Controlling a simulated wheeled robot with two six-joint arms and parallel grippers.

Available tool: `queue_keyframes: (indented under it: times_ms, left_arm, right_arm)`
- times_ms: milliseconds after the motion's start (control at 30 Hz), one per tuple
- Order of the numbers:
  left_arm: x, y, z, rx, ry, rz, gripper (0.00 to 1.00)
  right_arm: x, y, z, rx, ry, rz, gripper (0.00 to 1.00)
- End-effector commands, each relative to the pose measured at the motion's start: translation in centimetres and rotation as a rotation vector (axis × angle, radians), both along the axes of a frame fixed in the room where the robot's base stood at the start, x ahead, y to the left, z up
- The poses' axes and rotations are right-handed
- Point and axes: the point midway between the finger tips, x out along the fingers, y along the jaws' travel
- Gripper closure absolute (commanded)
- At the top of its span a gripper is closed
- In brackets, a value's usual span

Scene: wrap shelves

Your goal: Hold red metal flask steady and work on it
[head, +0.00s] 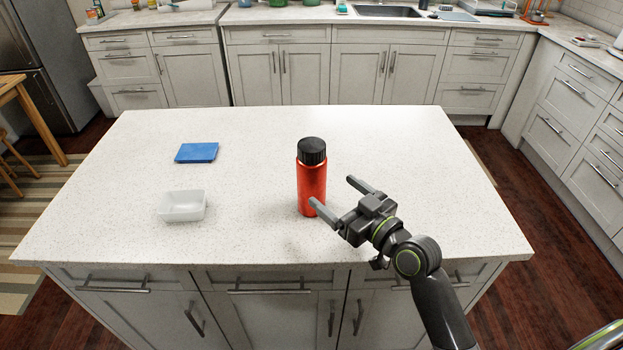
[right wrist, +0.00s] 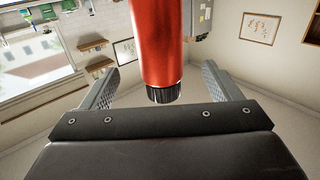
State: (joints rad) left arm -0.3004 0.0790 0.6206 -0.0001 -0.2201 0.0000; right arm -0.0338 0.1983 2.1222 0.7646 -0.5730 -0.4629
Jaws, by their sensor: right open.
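The red metal flask (head: 311,186) with a black ribbed cap (head: 312,151) stands upright on the island's white speckled top. My right gripper (head: 336,195) is open at the flask's right side, with one finger in front of the flask's lower body in the head view. In the right wrist view the flask (right wrist: 158,40) appears upside down, cap downward, between the two spread fingers (right wrist: 165,85), with gaps on both sides. Whether a finger touches it cannot be told. My left gripper is not in view.
A blue flat block (head: 197,152) and a white open container (head: 182,206) lie on the island (head: 110,225) left of the flask. The top is clear behind and right of the flask. Counters with a sink (head: 388,11) line the back wall.

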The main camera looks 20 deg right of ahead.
Motion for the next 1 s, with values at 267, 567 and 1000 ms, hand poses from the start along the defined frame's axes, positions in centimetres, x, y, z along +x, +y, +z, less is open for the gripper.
queue_keyframes:
  times_ms: [267, 567, 1000]
  left_arm:
    - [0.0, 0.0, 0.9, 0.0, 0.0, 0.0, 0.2]
    - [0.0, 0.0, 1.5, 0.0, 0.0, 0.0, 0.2]
    - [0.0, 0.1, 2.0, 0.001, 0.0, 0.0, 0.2]
  right_arm:
    - [3.9, 1.6, 0.1, 0.001, 0.0, 0.0, 0.16]
    - [6.3, 2.6, 0.2, 0.002, 0.0, 0.0, 0.16]
    - [9.7, 4.0, 0.0, -0.001, 0.0, 0.0, 0.16]
